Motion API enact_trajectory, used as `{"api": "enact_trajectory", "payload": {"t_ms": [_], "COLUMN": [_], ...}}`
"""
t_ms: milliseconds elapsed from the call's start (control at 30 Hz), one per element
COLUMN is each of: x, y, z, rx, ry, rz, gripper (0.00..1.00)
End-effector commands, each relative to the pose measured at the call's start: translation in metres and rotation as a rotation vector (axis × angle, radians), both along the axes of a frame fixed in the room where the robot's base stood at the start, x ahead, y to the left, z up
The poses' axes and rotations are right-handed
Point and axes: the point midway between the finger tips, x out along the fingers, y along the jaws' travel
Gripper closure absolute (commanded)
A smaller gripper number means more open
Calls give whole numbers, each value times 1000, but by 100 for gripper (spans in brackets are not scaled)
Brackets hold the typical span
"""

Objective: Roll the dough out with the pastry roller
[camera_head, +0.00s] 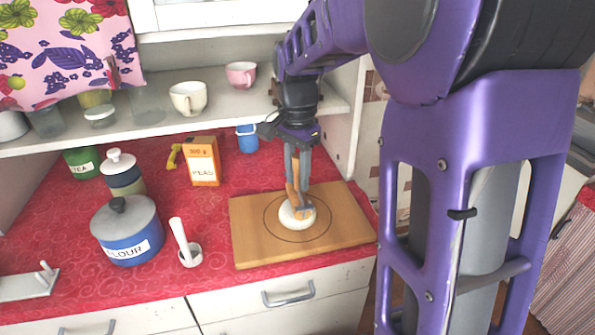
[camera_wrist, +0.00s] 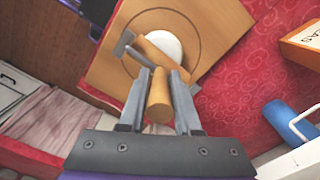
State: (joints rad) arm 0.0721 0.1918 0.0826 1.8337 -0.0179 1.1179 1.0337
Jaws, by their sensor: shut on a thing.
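The dough (camera_head: 289,219) is a small white round on the wooden board (camera_head: 250,250), inside a larger dark circle drawn there. In the wrist view the dough (camera_wrist: 171,43) shows partly behind the roller. My gripper (camera_head: 298,183) points down over the dough. It is shut on the wooden handle of the pastry roller (camera_head: 300,211). In the wrist view the handle (camera_wrist: 159,106) sits between both fingers, and the roller's head lies across the dough's edge. The roller seems to be at or just above the dough; I cannot tell if they touch.
A blue flour pot (camera_head: 128,230), a pestle and mortar (camera_head: 186,245), an orange peas box (camera_head: 203,163) and a blue mug (camera_head: 247,138) stand left of or behind the board. A shelf (camera_head: 225,98) with cups hangs behind. Red cloth around the board is mostly free.

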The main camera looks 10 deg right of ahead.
Motion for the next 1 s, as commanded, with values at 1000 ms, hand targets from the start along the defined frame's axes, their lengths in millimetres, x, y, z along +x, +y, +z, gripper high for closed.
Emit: {"api": "enact_trajectory", "payload": {"t_ms": [1000], "x": [0], "y": [0], "z": [-8], "rx": [0], "ry": [0], "rz": [0], "gripper": [100]}}
